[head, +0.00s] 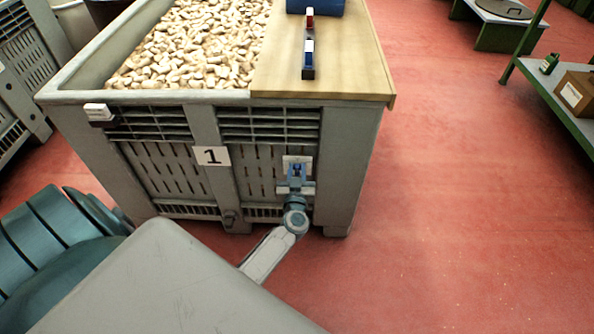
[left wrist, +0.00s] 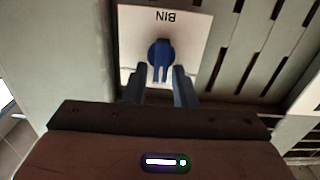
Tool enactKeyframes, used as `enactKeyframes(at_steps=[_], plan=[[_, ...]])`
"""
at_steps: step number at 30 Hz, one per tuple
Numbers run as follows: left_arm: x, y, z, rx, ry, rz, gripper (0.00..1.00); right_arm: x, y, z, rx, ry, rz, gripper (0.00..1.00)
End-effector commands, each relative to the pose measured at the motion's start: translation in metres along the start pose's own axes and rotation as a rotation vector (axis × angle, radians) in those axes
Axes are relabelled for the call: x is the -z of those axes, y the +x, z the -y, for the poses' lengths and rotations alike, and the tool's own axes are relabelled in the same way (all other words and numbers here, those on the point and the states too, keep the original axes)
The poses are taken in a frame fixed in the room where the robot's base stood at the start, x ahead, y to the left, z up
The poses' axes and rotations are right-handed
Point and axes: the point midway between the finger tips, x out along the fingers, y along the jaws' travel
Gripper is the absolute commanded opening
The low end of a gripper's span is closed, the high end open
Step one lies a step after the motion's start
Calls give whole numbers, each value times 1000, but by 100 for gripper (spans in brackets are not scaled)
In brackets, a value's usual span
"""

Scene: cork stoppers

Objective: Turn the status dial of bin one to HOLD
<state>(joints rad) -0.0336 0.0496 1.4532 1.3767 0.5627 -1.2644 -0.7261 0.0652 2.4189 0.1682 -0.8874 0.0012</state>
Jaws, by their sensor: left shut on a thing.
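Bin one is a grey slatted crate (head: 92,140) with a white "1" label (head: 211,156) on its front. A white plate (head: 288,160) is on the front at the right; in the left wrist view the plate (left wrist: 196,30) shows "BIN" upside down. The status dial (left wrist: 161,52) is a blue knob on that plate, its narrow grip pointing down in this view. No HOLD mark is readable. My right gripper is not in view.
Corks (head: 190,48) fill the bin's open left part. A wooden board (head: 345,70) covers its right part, with a blue box (head: 316,6) and a small rack (head: 308,60) on it. Red floor (head: 460,180) is clear to the right; a green-framed shelf (head: 560,95) stands beyond.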

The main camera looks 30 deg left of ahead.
Motion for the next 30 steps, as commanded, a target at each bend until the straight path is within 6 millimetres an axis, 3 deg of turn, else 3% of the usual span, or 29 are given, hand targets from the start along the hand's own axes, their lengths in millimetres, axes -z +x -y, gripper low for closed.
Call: enactKeyframes(at_steps=[8, 30], plan=[[2, 0, 2, 0, -132, 2, 2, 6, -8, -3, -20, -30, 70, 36], [-5, 0, 12, 0, -794, 1, 2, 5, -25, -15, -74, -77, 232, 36]])
